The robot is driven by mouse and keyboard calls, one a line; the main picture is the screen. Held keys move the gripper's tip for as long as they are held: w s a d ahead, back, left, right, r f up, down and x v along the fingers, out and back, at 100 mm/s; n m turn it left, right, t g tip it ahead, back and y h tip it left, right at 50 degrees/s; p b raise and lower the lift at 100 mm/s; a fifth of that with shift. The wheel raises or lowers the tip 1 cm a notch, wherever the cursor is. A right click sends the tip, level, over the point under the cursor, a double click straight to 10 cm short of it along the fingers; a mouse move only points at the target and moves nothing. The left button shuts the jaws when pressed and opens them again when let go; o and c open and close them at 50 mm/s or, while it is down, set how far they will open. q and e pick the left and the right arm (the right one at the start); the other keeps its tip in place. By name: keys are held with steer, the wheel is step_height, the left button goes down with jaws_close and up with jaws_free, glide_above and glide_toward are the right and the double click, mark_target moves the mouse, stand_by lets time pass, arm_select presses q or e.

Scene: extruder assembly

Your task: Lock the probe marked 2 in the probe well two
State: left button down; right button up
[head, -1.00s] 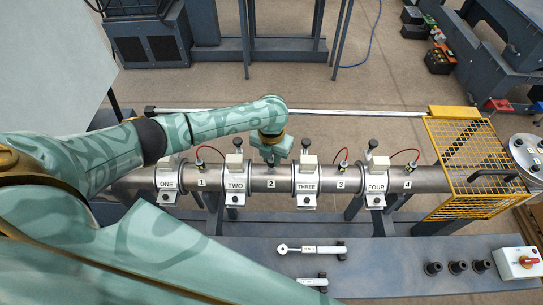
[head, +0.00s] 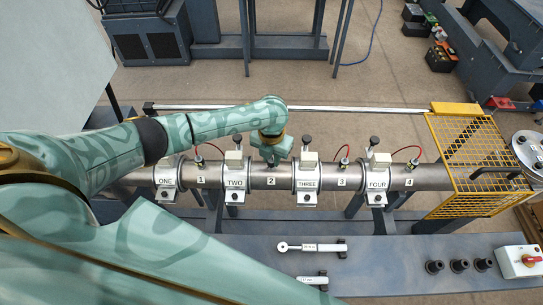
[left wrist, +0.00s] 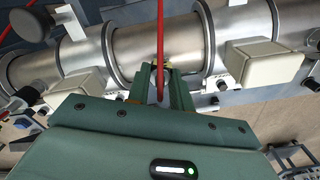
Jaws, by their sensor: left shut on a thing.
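The steel barrel (head: 330,179) lies across the head view, with numbered spots 1 to 4 between clamp bands labelled ONE to FOUR. My left gripper (head: 271,163) is above the spot marked 2 (head: 270,181), between TWO (head: 235,184) and THREE (head: 307,184). In the left wrist view its fingers (left wrist: 160,75) are shut around the probe at the barrel, and a red cable (left wrist: 160,40) runs up from between them. The probe's body is mostly hidden by the fingers, and so is probe well two. I cannot tell how deep the probe sits. My right gripper is not in view.
Red-cabled probes stand at spots 1 (head: 198,162), 3 (head: 344,163) and 4 (head: 410,164). Dark-knobbed clamps flank the spots. A yellow mesh guard (head: 470,165) covers the right end. The front bench holds wrench-like tools (head: 310,247), black sockets and a red-knobbed switch box (head: 520,262).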

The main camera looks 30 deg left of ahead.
arm_select(q)
steer(key=c, duration=2)
jaws_free()
jaws_close()
steer(key=m, duration=0.3)
steer(key=shift+f+b, duration=0.15)
steer(key=shift+b, duration=0.2)
steer(key=m, duration=0.3)
steer(key=shift+m+b, duration=0.4)
steer(key=o, duration=0.8)
jaws_free()
steer(key=shift+o, duration=0.2)
steer(key=shift+r, duration=0.25)
